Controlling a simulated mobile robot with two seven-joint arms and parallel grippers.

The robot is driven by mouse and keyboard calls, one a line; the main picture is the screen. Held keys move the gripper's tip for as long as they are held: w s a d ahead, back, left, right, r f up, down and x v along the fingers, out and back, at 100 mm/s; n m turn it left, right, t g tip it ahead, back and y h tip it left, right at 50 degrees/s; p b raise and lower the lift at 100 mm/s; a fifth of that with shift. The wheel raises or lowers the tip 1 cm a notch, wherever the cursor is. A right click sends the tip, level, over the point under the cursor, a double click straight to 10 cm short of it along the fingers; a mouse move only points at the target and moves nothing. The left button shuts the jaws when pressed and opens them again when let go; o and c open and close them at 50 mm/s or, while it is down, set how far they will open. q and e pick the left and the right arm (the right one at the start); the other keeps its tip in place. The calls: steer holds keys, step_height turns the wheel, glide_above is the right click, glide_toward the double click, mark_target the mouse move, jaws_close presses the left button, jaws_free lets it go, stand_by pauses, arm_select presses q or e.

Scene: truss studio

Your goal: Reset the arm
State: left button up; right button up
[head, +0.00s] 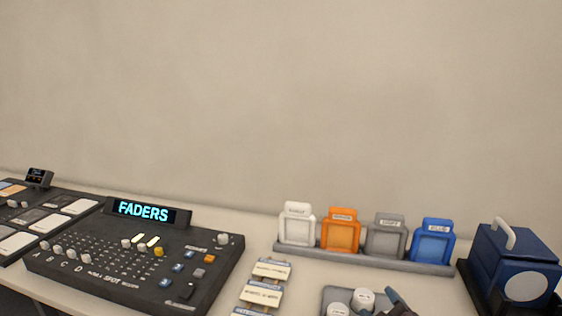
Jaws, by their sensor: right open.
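My right gripper (396,302) shows only in part at the bottom edge of the head view. It is open, with nothing seen between its fingers. It is over or beside a small grey tray (332,294) that bears white round pieces (363,297); I cannot tell whether it touches them. The rest of my right arm is below the picture. My left gripper is not in view.
A black console (215,268) with a lit FADERS display (143,211) stands at the left. White, orange, grey and blue frames stand on a grey rack (365,258). A blue box (515,258) is at the right. Labelled cards (262,293) lie centrally before a plain wall.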

steer(key=s+d+f+m+g+h, duration=0.1)
steer(key=s+d+f+m+g, duration=0.25)
steer(key=s, duration=0.55)
steer(key=s+d+f+m+g, duration=0.25)
steer(key=s+f+g, duration=0.25)
steer(key=s, duration=0.3)
steer(key=s+d+f+m+g+h, duration=0.1)
steer(key=s+d+f+m+g, duration=0.3)
steer(key=s, duration=0.5)
arm_select(q)
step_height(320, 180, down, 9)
steer(key=b, duration=0.8)
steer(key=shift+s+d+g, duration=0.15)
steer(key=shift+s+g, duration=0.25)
arm_select(e)
steer(key=w+a+f+t, duration=0.1)
steer(key=w+f+t, duration=0.2)
steer(key=f, duration=0.6)
steer(key=w+a+f+n+t+y, duration=0.1)
steer(key=w+f+t, duration=0.3)
steer(key=f, duration=0.6)
steer(key=shift+w+f, duration=0.15)
steer(key=shift+f, duration=0.1)
